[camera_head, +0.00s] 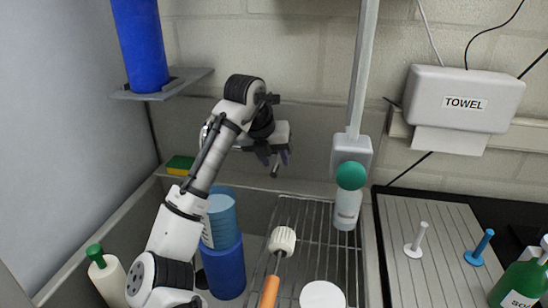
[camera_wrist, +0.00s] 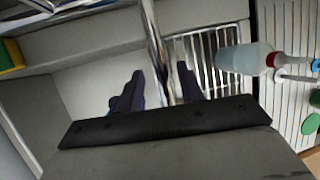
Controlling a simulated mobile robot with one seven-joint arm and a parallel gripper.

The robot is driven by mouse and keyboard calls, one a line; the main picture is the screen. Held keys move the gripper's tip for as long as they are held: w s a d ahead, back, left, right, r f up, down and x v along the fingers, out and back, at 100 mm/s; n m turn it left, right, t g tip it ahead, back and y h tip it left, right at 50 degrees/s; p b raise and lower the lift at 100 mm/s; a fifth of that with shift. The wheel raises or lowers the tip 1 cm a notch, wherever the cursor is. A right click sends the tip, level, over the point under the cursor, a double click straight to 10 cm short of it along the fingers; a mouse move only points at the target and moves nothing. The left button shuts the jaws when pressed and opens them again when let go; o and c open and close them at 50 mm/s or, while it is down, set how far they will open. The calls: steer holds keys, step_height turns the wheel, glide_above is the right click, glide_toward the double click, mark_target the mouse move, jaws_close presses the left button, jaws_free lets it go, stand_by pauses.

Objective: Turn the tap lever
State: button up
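The tap is mostly hidden behind my arm in the head view; a chrome curved piece (camera_head: 206,130) shows just left of the arm. In the wrist view a chrome tube (camera_wrist: 155,45) runs down from the top edge and passes between my fingers. I cannot tell whether this tube is the lever or the spout. My gripper (camera_head: 275,164) hangs above the sink with its fingers pointing down. Its two dark fingers also show in the wrist view (camera_wrist: 160,70), spread apart on either side of the tube. Contact with the tube cannot be made out.
A wire rack (camera_head: 315,225) in the sink holds a white bottle (camera_head: 347,208), a brush (camera_head: 282,241) and a white round thing (camera_head: 322,295). Blue containers (camera_head: 223,265) stand left of it. A sponge (camera_head: 180,165) lies on the back ledge. A vertical pole (camera_head: 362,70) rises behind.

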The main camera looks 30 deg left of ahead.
steer(key=b+v, duration=0.2)
steer(key=v, duration=1.1)
steer(key=shift+s+r, duration=0.15)
steer(key=shift+r, duration=0.2)
